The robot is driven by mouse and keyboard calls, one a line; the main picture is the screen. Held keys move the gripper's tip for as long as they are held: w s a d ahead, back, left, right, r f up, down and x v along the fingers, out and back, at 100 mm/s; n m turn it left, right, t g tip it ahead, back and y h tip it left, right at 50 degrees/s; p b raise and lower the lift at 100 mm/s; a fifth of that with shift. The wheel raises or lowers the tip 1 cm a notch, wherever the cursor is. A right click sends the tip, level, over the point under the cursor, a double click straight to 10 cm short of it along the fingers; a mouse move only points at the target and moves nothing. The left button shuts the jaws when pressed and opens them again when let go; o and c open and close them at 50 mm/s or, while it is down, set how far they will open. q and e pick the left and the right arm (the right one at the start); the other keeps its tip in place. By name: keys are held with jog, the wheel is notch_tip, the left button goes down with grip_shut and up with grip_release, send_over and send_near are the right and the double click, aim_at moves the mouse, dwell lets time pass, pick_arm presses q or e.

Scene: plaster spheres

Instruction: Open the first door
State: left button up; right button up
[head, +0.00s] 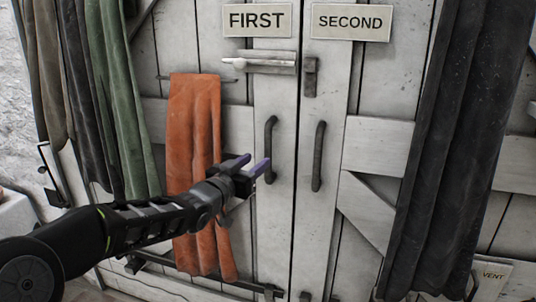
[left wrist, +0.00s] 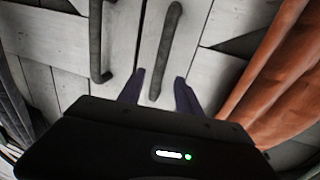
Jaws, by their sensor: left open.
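The first door (head: 285,225) is a pale plank door under a "FIRST" sign (head: 257,20), and it looks shut. Its dark vertical handle (head: 270,135) is near the door's right edge. A pale sliding bolt (head: 260,63) sits above the handle. My left gripper (head: 252,163) is open, its purple fingers at the handle's lower part in the head view. In the left wrist view the end of the handle (left wrist: 167,45) shows between the open fingers (left wrist: 159,90); I cannot tell whether they touch it. My right gripper is not in view.
The second door's handle (head: 319,157) is close to the right, below the "SECOND" sign (head: 352,22) and a dark latch (head: 310,77). An orange cloth (head: 194,110) hangs left of the handle, behind my left arm. Green (head: 121,100) and black (head: 450,130) cloths hang at the sides.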

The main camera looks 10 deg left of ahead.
aim_at(266, 153)
pick_arm(q)
jog(key=shift+p+x, duration=0.5)
jog(key=shift+x, duration=3.45)
jog(key=shift+c, duration=0.2)
grip_shut()
